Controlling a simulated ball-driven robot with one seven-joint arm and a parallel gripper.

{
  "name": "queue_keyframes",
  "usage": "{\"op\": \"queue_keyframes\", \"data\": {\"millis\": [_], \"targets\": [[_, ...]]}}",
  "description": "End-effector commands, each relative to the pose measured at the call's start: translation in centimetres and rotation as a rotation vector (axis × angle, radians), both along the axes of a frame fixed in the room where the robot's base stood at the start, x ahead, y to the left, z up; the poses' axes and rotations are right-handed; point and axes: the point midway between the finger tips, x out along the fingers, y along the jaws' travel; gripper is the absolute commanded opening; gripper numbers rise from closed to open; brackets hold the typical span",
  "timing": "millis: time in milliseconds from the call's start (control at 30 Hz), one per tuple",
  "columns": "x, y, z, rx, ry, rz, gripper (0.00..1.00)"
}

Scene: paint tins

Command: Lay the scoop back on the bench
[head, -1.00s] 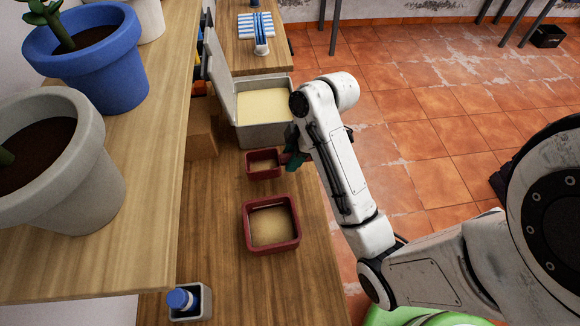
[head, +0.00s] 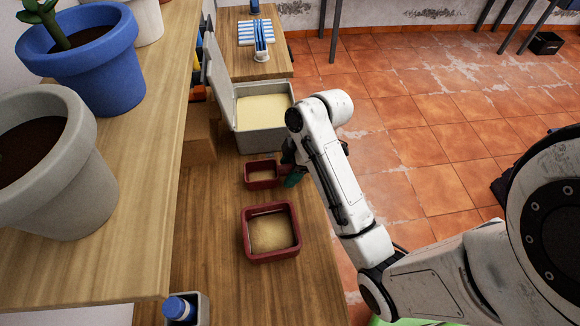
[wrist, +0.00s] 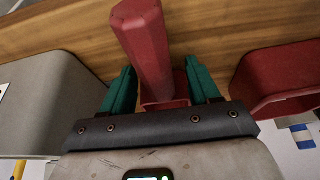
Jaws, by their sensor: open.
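The red scoop (head: 262,174) is a small square-sided box with tan inside, and it looks to sit on the wooden bench (head: 210,240) between the grey bin and the larger red tub. In the wrist view its thick red handle (wrist: 145,40) points up between my teal fingertips. My gripper (head: 291,178) is at the scoop's right side. In the wrist view my gripper (wrist: 160,90) is open, with a finger on each side of the handle and a gap visible on the right. The arm hides part of the handle in the head view.
A grey bin (head: 240,143) of pale yellow material stands behind the scoop. A red tub (head: 270,257) of tan grains stands in front. A cardboard box (head: 198,140) is at the left, under a shelf (head: 130,190) with pots. The bench front is mostly clear.

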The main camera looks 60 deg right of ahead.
Motion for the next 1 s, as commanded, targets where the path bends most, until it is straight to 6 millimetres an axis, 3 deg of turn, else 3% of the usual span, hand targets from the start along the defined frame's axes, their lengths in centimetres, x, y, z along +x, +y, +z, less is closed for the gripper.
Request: {"op": "queue_keyframes", "data": {"millis": [367,400,500,1000], "targets": [[0.0,-0.1,-0.7,-0.002,-0.001,-0.003,0.61],[-0.2,-0.4,0.8,-0.003,-0.005,-0.003,0.61],[-0.8,-0.7,2.9,0.0,-0.001,-0.001,0.61],[-2.6,-2.3,8.2,0.0,-0.001,-0.001,0.61]]}}
